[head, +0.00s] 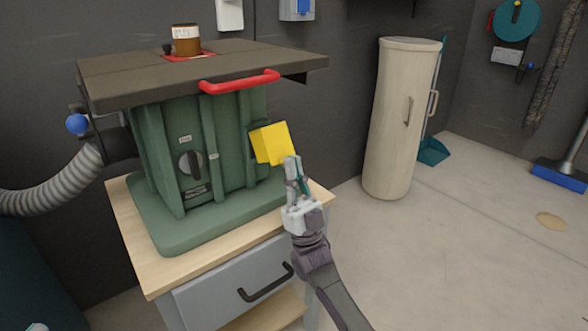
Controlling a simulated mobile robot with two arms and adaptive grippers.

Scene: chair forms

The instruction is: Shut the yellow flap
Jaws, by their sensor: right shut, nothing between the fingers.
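The yellow flap (271,143) is on the right side of the green machine housing (228,150) and stands out at an angle from it. My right gripper (292,163) is shut and empty, with its fingertips at the flap's lower right corner. I cannot tell whether they touch it. Only a small pale tip of what looks like my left gripper (37,327) shows at the bottom left edge; its fingers cannot be made out.
The machine has a dark table top (130,73) with a red handle (240,82) above the flap. It stands on a wooden-topped cabinet (150,272) with a drawer. A pale cylindrical bin (400,130) stands to the right. The floor (440,240) in front of it is clear.

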